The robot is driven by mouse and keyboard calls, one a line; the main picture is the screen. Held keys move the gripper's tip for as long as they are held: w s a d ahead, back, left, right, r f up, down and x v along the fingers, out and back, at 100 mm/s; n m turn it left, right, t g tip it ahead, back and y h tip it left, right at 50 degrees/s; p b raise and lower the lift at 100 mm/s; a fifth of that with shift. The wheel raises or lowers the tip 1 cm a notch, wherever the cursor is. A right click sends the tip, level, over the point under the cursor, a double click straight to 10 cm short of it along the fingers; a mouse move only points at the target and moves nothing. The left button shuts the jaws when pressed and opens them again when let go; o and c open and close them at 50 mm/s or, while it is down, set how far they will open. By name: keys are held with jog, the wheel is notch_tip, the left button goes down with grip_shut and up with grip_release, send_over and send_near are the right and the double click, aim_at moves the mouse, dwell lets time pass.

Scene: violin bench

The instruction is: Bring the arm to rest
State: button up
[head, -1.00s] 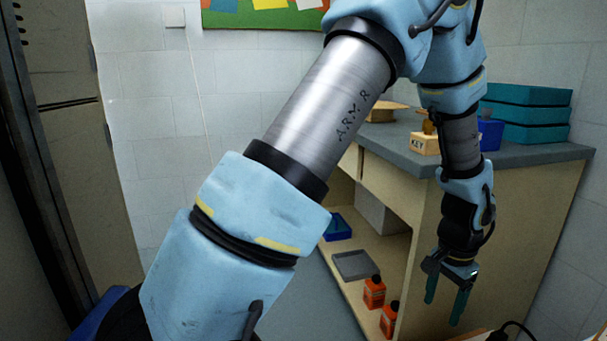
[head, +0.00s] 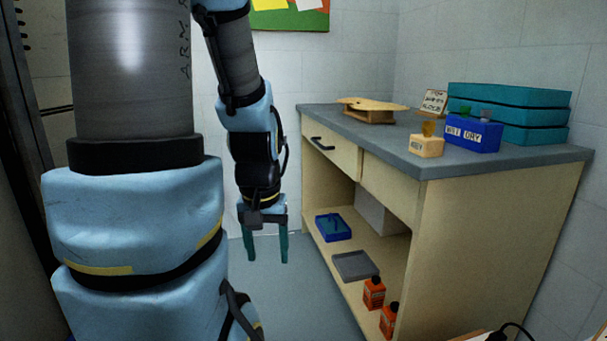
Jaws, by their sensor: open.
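My gripper (head: 265,250) hangs pointing down, left of the workbench (head: 505,230) and clear of it. Its two teal fingers are apart, with nothing between them. My blue and grey arm fills the left part of the head view, with the forearm hanging straight down in front of the far wall. The gripper is over the floor (head: 300,305), and I cannot tell how high.
On the bench top are a violin body (head: 370,105), a small block with a knob (head: 427,146), a blue two-part box (head: 473,134), and teal cases (head: 510,112). The shelf below holds a blue tray (head: 333,228), a grey tray (head: 355,265) and orange bottles (head: 374,292).

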notch_tip(320, 180, up, 29)
jog(key=p, duration=2.7)
jog(key=shift+w+d+f, duration=0.15)
jog(key=shift+f, duration=0.05)
